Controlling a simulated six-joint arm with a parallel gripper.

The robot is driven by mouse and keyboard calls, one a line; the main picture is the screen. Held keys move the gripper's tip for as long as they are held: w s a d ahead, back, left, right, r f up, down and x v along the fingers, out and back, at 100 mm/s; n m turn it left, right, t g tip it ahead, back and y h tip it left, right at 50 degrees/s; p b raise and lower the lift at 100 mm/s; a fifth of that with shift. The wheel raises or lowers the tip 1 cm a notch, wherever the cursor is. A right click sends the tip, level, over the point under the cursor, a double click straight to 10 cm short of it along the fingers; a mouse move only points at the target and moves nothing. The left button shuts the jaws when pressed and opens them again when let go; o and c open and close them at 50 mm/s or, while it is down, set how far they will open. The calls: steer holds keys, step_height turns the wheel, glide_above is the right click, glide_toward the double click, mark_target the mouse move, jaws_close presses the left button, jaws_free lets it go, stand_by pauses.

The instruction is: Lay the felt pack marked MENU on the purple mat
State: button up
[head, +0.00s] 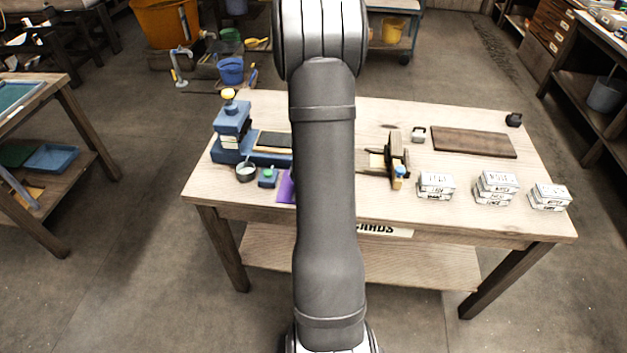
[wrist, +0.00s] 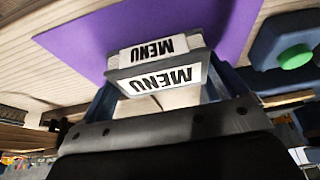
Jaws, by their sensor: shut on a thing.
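The felt pack marked MENU (wrist: 160,78) is grey with white labels and black lettering, upside down in the wrist view. Two MENU labels show, one beyond the other; I cannot tell whether they belong to one pack or two. My gripper (wrist: 161,88) is shut on the pack, with a blue-grey finger at each side. The purple mat (wrist: 90,35) spreads behind and around the pack. I cannot tell whether the pack touches it. In the head view only a sliver of the mat (head: 286,189) shows; my arm hides the gripper and pack.
A blue block with a green knob (head: 267,178) stands close beside the mat, also in the wrist view (wrist: 290,55). A grey cup (head: 246,171) and blue press (head: 232,130) stand left. Wooden tool (head: 397,160), labelled packs (head: 495,188) and dark board (head: 473,141) are right.

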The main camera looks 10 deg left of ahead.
steer(key=shift+f, duration=0.1)
steer(key=o, duration=0.8)
steer(key=shift+c, duration=0.2)
steer(key=v, duration=1.2)
steer(key=x, duration=1.2)
steer(key=shift+r, duration=0.25)
